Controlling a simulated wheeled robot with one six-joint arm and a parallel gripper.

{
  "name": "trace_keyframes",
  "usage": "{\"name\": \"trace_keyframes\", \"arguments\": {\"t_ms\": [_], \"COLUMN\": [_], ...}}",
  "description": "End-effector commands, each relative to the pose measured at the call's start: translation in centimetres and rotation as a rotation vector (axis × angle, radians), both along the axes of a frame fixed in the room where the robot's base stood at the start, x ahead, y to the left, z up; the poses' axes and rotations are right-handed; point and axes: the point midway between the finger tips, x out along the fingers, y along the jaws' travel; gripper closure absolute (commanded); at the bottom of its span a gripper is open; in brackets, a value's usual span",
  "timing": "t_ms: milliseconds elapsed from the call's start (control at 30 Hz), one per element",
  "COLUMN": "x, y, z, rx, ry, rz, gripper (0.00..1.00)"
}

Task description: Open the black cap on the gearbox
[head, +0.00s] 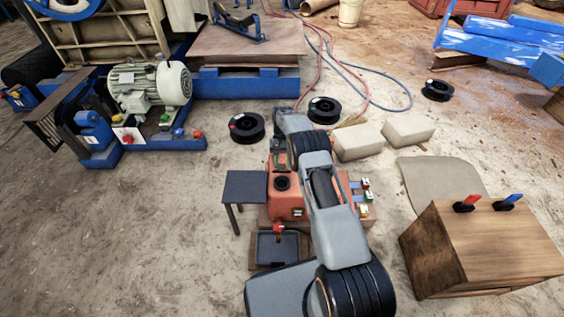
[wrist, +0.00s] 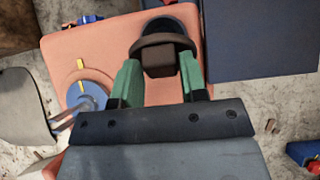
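The orange gearbox (head: 287,203) stands on the floor in the middle of the head view, partly behind my arm. It also fills much of the wrist view (wrist: 75,50). The black cap (wrist: 160,58) is near the top of the wrist view, a dark block with a curved rim behind it. A dark round piece (head: 282,183) on the gearbox top in the head view looks like this cap. My gripper (wrist: 160,72) has its green fingers apart, one on each side of the cap's block, with visible gaps. Finger depth relative to the cap is unclear.
A blue-grey disc with a yellow mark (wrist: 88,97) sits on the gearbox, left of my fingers. A dark small table (head: 245,187) stands beside the gearbox. A shallow tray (head: 278,247) is in front. A wooden box (head: 485,245) stands at right.

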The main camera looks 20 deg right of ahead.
Motion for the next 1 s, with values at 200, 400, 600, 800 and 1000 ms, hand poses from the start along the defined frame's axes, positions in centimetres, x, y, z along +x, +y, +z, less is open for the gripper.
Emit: {"name": "trace_keyframes", "arguments": {"t_ms": [200, 400, 600, 800, 1000], "x": [0.0, 0.1, 0.1, -1.1, -3.6], "y": [0.1, 0.1, 0.0, 0.0, 0.1], "z": [0.1, 0.2, 1.9, 5.1, 8.1], "rx": [0.001, 0.002, 0.002, 0.002, 0.001], "ry": [-0.001, -0.002, -0.004, 0.0, -0.001], "rz": [0.0, 0.0, -0.001, -0.001, -0.002], "gripper": [0.43, 0.43, 0.43, 0.43, 0.43]}}
